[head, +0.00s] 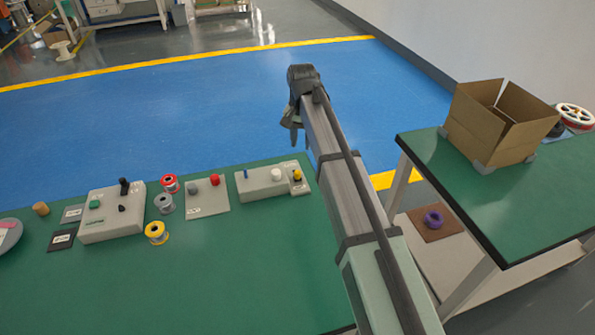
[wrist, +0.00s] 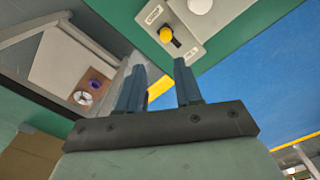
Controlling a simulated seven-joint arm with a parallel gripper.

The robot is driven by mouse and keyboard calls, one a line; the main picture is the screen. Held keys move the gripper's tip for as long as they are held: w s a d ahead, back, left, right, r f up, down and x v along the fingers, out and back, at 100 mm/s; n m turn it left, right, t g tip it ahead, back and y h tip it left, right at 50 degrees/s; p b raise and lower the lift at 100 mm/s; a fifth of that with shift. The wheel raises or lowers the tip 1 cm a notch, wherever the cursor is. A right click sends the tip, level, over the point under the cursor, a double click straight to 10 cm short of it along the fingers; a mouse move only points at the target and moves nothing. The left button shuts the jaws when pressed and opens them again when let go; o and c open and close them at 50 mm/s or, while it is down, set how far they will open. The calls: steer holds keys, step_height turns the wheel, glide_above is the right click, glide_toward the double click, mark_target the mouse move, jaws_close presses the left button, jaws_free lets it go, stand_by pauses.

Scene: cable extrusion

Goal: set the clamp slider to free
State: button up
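The clamp slider is a yellow knob (wrist: 166,35) in a short dark slot on a pale panel. In the wrist view the knob sits at the slot's upper-left end, by a small label that is hard to read. Another label lies past the slot's lower-right end. In the head view the yellow knob (head: 297,175) is at the right end of a pale box (head: 262,187) on the green table. My gripper (wrist: 160,64) is open and empty, its fingers apart and short of the panel. In the head view my gripper (head: 294,128) hangs above and beyond the box.
A white round knob (head: 276,174) stands just left of the slider. A plate with red and grey buttons (head: 208,198), several wire spools (head: 157,233) and a lever box (head: 112,212) lie farther left. A cardboard box (head: 495,128) stands on the right table.

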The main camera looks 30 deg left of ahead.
mark_target(298, 172)
steer(key=f, duration=0.8)
steer(key=a+f, duration=0.1)
steer(key=f, duration=0.4)
steer(key=shift+s, duration=0.2)
steer(key=shift+c, duration=0.4)
jaws_close()
